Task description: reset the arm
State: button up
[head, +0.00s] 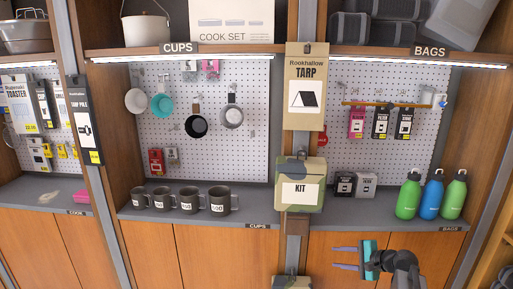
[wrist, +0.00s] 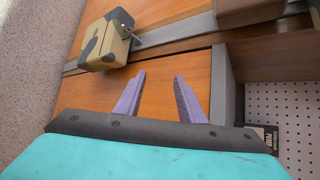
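My gripper (head: 345,258) shows at the lower right of the head view, in front of the wooden cabinet doors below the counter. Its two purple fingers point left and stand apart, with nothing between them. In the wrist view the open fingers (wrist: 159,97) reach toward an orange-brown wooden panel (wrist: 185,68), with no object between them. My teal and dark gripper body fills the bottom of that view.
A camouflage kit box (head: 300,190) hangs on the middle post, and another camouflage box (wrist: 103,42) sits lower down. Dark mugs (head: 188,200) stand on the left counter. Green and blue bottles (head: 431,199) stand on the right counter. Pegboards (head: 210,110) hold hanging cups.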

jog(key=s+a+f+n+g, duration=0.2)
jog(key=s+a+f+g, duration=0.1)
jog(key=s+a+f, duration=0.55)
jog(key=s+a+f+n+g+h, duration=0.1)
jog(key=s+a+f+n+g, duration=0.15)
jog(key=s+a+f, duration=0.6)
jog(key=s+a+f+n+g, duration=0.1)
jog(key=s+a+f+g, duration=0.35)
jog(key=f, duration=0.75)
jog(key=s+a+f+n+g+h, duration=0.1)
jog(key=s+f+n, duration=0.1)
jog(key=s+f, duration=0.5)
jog(key=s+d+f+n+g+h, duration=0.1)
jog(key=s+d+n+g+h, duration=0.1)
jog(key=s, duration=0.6)
jog(key=s+d+f+n+g+h, duration=0.1)
jog(key=s+d+n+h, duration=0.3)
jog(key=s, duration=0.5)
jog(key=shift+s+d+n+g, duration=0.35)
jog(key=shift+d+n, duration=0.5)
jog(key=shift+d, duration=0.3)
